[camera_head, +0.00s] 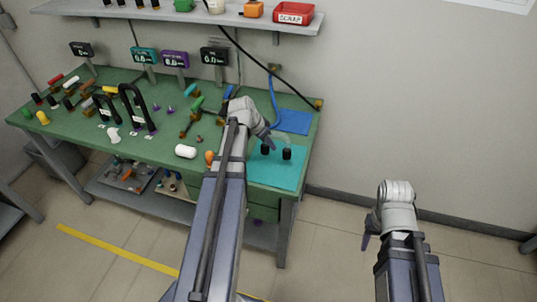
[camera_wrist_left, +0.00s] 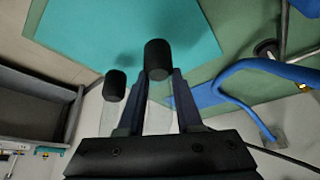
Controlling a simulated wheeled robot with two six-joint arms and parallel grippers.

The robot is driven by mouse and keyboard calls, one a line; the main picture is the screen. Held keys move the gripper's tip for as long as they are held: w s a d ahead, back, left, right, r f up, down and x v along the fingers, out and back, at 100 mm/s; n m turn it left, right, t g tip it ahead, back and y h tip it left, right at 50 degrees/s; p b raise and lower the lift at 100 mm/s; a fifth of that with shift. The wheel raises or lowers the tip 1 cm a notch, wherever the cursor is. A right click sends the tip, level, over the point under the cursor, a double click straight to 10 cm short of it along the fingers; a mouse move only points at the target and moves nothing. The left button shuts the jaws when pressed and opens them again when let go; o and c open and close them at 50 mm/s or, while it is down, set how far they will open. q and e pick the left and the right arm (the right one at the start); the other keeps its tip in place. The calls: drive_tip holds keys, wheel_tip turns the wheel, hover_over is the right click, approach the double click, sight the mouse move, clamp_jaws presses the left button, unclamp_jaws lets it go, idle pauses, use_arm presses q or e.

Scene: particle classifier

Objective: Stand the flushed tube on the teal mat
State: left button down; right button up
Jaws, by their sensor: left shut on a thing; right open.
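The teal mat (camera_head: 290,179) covers the right front end of the green bench; it also shows in the left wrist view (camera_wrist_left: 100,28). My left gripper (camera_head: 270,138) is over this mat. In the left wrist view its fingers (camera_wrist_left: 160,102) are shut on a clear tube with a black cap (camera_wrist_left: 158,58). A second black-capped clear tube (camera_wrist_left: 115,86) stands beside the left finger, apart from the held one. In the head view two black caps show, left (camera_head: 265,150) and right (camera_head: 287,153). I cannot tell which tube is flushed. My right gripper (camera_head: 368,236) is open, off the bench.
A blue mat (camera_head: 294,121) and a blue hose (camera_head: 272,98) lie behind the teal mat; the hose (camera_wrist_left: 235,72) is near my left fingers. A white cylinder (camera_head: 186,151) and several small parts are left of my arm. The floor right of the bench is clear.

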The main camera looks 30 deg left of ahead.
sight(268, 150)
use_arm(q)
drive_tip(key=shift+f+b, duration=1.8)
drive_tip(key=shift+b, duration=0.05)
drive_tip(key=shift+f, duration=0.2)
drive_tip(key=c, duration=0.6)
unclamp_jaws()
drive_tip(key=shift+r, duration=0.1)
drive_tip(key=shift+p+v, duration=0.7)
drive_tip(key=shift+v, duration=0.1)
drive_tip(key=p+v, duration=0.9)
drive_tip(key=v, duration=0.1)
drive_tip(key=shift+s+r, duration=0.1)
drive_tip(key=shift+r, duration=0.2)
